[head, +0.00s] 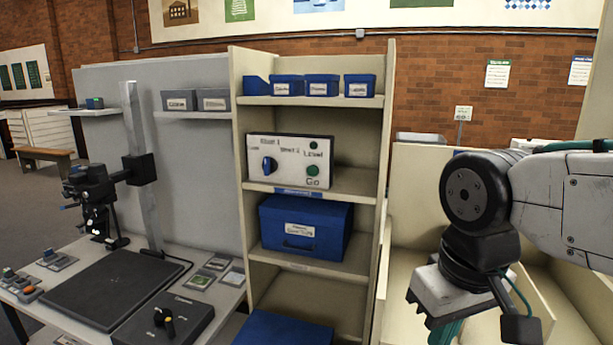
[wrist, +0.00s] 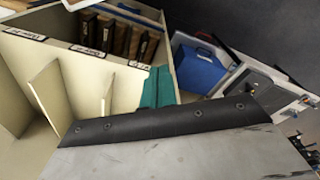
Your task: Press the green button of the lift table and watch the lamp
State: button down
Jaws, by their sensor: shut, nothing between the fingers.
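A white control panel (head: 259,190) stands on the middle shelf of the cream shelf unit in the head view. A round green button (head: 313,170) sits on its right side above a label reading "Go". A smaller dark green lamp (head: 314,145) is above it, and I see no clear glow on it. A blue knob (head: 267,165) is at the panel's left. My gripper (head: 445,333) hangs low at the right, pointing down, well apart from the panel. Its teal fingers also show in the wrist view (wrist: 158,88), shut and empty. The panel does not clearly show in the wrist view.
The cream shelf unit (head: 385,140) has upright side walls around the panel. A large blue box (head: 304,228) stands one shelf below it, small blue boxes (head: 322,85) above. A workbench with a black board (head: 110,285) is at left. Cream compartments (wrist: 50,75) lie below my gripper.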

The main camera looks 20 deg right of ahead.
jog(key=w+d+r+n+t, duration=0.2)
jog(key=w+n+t, duration=0.65)
jog(key=w, duration=1.55)
jog(key=w+a+r+n+t+y, duration=0.1)
jog(key=w+a+r+n+t, duration=0.1)
jog(key=w+n, duration=0.3)
jog(key=w+a+r+n+t+y, duration=0.1)
jog(key=w+r+n+t+y, duration=0.1)
jog(key=w+n+t, duration=0.3)
jog(key=shift+w+a+r+n, duration=0.4)
jog(key=shift+w+r+n, duration=0.15)
jog(key=shift+w, duration=0.35)
send_near(308, 170)
jog(key=w+a, duration=0.2)
jog(key=a, duration=0.1)
jog(key=w, duration=0.1)
jog(key=w+d, duration=0.1)
jog(key=w, duration=0.1)
jog(key=shift+d+f, duration=0.3)
jog(key=shift+d, duration=0.05)
jog(key=shift+w+d, duration=0.2)
jog(key=shift+w, duration=0.05)
